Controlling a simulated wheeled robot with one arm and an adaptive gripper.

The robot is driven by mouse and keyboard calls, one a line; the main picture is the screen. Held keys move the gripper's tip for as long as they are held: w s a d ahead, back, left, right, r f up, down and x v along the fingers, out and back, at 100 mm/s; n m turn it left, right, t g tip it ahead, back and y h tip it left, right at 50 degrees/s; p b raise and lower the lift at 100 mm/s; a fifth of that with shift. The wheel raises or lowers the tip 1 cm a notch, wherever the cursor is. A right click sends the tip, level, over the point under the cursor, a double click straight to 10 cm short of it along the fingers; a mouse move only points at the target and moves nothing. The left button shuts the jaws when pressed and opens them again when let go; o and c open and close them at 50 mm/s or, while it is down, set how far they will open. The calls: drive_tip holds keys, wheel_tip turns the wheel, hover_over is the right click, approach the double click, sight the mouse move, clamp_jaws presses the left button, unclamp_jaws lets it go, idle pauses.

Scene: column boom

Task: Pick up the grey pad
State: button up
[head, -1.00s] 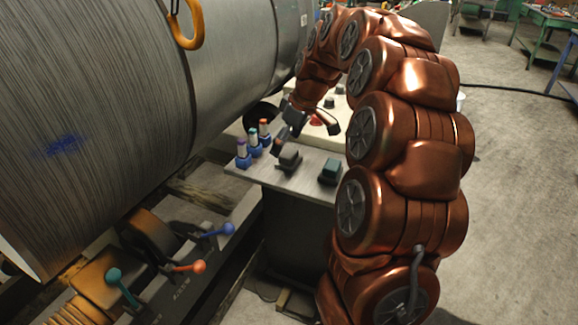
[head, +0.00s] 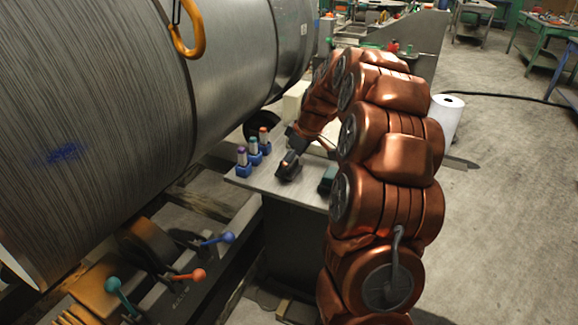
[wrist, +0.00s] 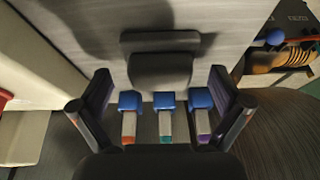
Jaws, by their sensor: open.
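The grey pad (head: 288,167) sits on the small metal table (head: 262,180), between the three blue-based markers and the teal pad. My gripper (head: 296,142) is just above it in the head view, hiding part of it. In the wrist view the grey pad (wrist: 160,70) shows as a dark block on a wider base, centred between my open fingers (wrist: 160,80). There is a gap on each side of it. I cannot tell how far the fingertips are above the table.
Blue-based markers (head: 253,150) stand in a row close to the pad; they show between the fingers in the wrist view (wrist: 165,118). A teal pad (head: 328,178) lies to the right. A big metal cylinder (head: 110,90) fills the left. Coloured levers (head: 217,238) stand in front.

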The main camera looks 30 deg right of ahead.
drive_tip(key=shift+w+a+f, duration=0.1)
drive_tip(key=shift+w+f, duration=0.05)
drive_tip(key=shift+f, duration=0.45)
drive_tip(key=c, duration=1.1)
drive_tip(key=shift+r, duration=0.15)
drive_tip(key=shift+r+b, duration=0.35)
drive_tip(key=shift+r, duration=1.4)
drive_tip(key=s+a+b, duration=0.1)
drive_tip(key=s+a, duration=0.3)
drive_tip(key=s, duration=0.3)
drive_tip(key=s+a+r+b, duration=0.1)
drive_tip(key=s+a, duration=0.3)
drive_tip(key=s, duration=0.3)
drive_tip(key=shift+r, duration=0.2)
